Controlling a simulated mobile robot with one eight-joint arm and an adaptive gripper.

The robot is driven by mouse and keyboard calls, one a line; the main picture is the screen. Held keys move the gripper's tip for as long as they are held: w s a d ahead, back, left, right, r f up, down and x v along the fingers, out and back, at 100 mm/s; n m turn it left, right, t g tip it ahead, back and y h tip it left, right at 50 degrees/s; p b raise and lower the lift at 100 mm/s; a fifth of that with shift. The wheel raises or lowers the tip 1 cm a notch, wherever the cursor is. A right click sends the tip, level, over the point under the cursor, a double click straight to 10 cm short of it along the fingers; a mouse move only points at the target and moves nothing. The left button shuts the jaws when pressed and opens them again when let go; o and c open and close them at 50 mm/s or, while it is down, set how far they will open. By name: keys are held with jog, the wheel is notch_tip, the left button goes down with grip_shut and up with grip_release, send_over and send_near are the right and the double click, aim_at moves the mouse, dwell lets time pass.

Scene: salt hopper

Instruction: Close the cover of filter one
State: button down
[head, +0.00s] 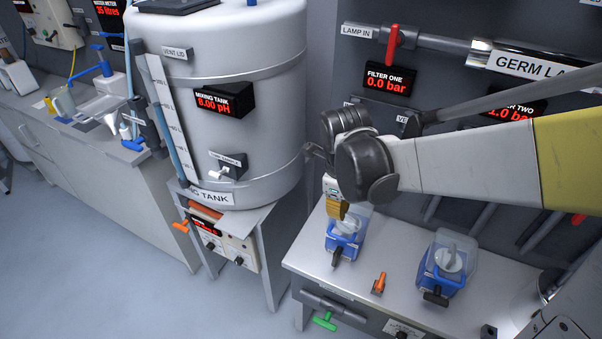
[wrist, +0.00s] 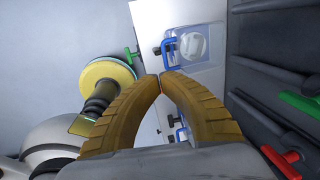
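Filter one is the left blue housing (head: 343,247) on the bench, below the FILTER ONE display. Its clear cover (head: 364,212) appears raised at the wall side, with a white round part below it. My gripper (head: 338,215) is above this housing and partly hides it; contact cannot be told from the head view. In the wrist view, the same housing (wrist: 174,50) and its clear cover (wrist: 214,32) lie beyond my fingertips. My two ribbed yellow fingers (wrist: 160,78) curve inward, their tips together with nothing visible between them.
Filter two (head: 440,278) stands to the right with its clear cover (head: 471,248) up. An orange handle (head: 379,283) lies between the filters. The FILTER ONE display (head: 388,81) reads 0.0 bar. The mixing tank (head: 255,135) is at left; wall pipes are behind.

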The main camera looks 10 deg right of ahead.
aim_at(348, 221)
jog(key=f+b, duration=0.2)
jog(key=f, duration=0.2)
jog(key=w+d+f+b, duration=0.1)
jog(key=f+b, duration=0.1)
jog(key=f, duration=0.3)
jog(key=f+b, duration=0.2)
jog(key=f, duration=0.2)
jog(key=shift+w+d+f, duration=0.2)
jog(key=shift+w+d, duration=0.15)
jog(key=shift+w, duration=0.05)
jog(key=shift+f, duration=0.15)
notch_tip(348, 221, down, 2)
jog(key=shift+s+a+f+b, duration=0.1)
jog(key=shift+s+b, duration=0.05)
jog(key=shift+b, duration=0.7)
jog(key=shift+r, duration=0.2)
